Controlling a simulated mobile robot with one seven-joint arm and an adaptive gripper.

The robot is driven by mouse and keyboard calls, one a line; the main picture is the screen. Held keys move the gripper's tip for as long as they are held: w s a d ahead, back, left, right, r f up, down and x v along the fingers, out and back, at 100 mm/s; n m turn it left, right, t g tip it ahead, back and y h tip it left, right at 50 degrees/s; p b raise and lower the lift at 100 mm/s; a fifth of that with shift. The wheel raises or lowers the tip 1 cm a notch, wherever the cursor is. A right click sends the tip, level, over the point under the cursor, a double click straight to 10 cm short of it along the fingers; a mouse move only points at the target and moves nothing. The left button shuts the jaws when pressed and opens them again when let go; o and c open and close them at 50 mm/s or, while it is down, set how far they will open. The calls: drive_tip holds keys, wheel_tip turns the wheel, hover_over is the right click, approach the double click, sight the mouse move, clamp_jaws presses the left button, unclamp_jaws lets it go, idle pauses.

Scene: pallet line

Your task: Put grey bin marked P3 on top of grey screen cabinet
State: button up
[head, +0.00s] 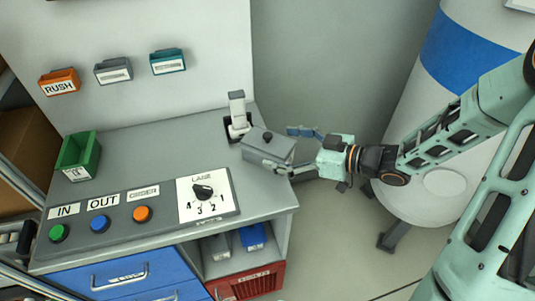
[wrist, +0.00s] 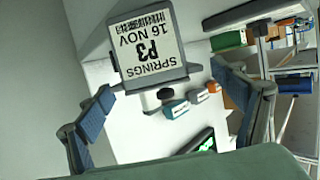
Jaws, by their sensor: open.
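The grey bin marked P3 (head: 268,148) is at the right edge of the bench, just off my gripper's fingertips. In the wrist view its white label (wrist: 148,45) reads upside down: SPRINGS, 16 NOV, P3. My gripper (head: 287,148) is open, with its fingers spread to either side of the bin's near end. In the wrist view the open fingers (wrist: 162,82) stand apart from the bin's sides. A dark screen with green marks (wrist: 203,142) shows low in the wrist view; the grey screen cabinet itself I cannot make out clearly.
The grey bench (head: 140,160) holds a green bin (head: 78,156), coloured buttons, a LANE dial (head: 203,192) and a pale lever (head: 238,112). Orange (head: 60,82), grey (head: 113,70) and teal (head: 167,61) bins hang on the back panel. A white tank stands right.

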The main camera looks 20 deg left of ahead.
sight(272, 146)
drive_tip(key=x, duration=0.4)
drive_tip(key=shift+w+a+f, duration=0.1)
drive_tip(key=shift+a+f, duration=0.1)
drive_tip(key=shift+c, duration=0.4)
drive_tip(key=c, duration=1.8)
drive_tip(key=shift+r, duration=0.15)
drive_tip(key=shift+c, duration=0.7)
